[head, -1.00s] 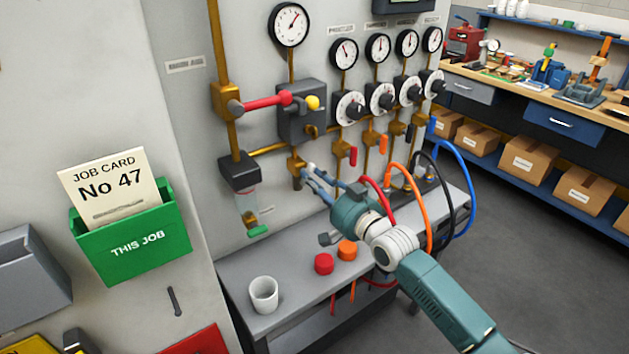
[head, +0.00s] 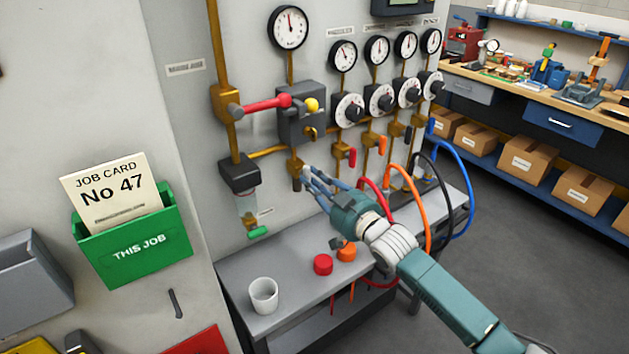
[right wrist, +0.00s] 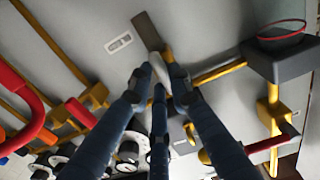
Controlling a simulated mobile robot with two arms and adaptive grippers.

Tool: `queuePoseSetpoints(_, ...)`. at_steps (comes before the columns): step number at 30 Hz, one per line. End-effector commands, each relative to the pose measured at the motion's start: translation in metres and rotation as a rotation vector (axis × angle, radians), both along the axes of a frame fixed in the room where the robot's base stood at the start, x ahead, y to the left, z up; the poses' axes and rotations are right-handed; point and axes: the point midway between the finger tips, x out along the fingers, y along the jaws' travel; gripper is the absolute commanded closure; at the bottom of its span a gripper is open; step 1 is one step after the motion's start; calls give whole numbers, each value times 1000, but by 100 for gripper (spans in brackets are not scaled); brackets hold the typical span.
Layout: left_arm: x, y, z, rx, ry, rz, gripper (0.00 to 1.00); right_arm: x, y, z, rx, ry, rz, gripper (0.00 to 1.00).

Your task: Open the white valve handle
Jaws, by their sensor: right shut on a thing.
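The white valve handle (right wrist: 159,70) shows as a small pale piece between the fingertips in the right wrist view. My right gripper (head: 308,174) is shut on it, beside the lower end of the brass pipe (head: 295,165) under the grey block. It also shows in the right wrist view (right wrist: 160,82). The fingers hide most of the handle, and in the head view I cannot make it out clearly. My left gripper is not in view.
A red lever (head: 262,104) and the grey block (head: 302,112) with a yellow knob sit above my gripper. Red, orange, black and blue hoses (head: 428,210) loop close to my right arm. A white cup (head: 263,295) and red cap (head: 323,264) stand on the grey bench.

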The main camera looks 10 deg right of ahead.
Motion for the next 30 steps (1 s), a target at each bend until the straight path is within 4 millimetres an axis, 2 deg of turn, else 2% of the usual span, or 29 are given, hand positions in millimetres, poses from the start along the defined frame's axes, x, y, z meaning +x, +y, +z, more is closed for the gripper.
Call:
queuePoseSetpoints(11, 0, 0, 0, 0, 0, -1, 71, 0, 0, -2, -8, 1, -1, 100)
queuePoseSetpoints(12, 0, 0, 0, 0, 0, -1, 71, 0, 0, -2, -8, 1, -1, 75)
queuePoseSetpoints(14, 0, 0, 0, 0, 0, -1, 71, 0, 0, -2, -8, 0, 0, 63)
queuePoseSetpoints(15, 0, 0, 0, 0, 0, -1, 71, 0, 0, -2, -8, 0, 0, 62)
queuePoseSetpoints(25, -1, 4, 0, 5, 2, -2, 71, -3, -2, -1, -4, 0, -1, 62)
queuePoseSetpoints(30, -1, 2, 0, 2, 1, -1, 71, -25, -11, -2, -6, 2, 0, 62)
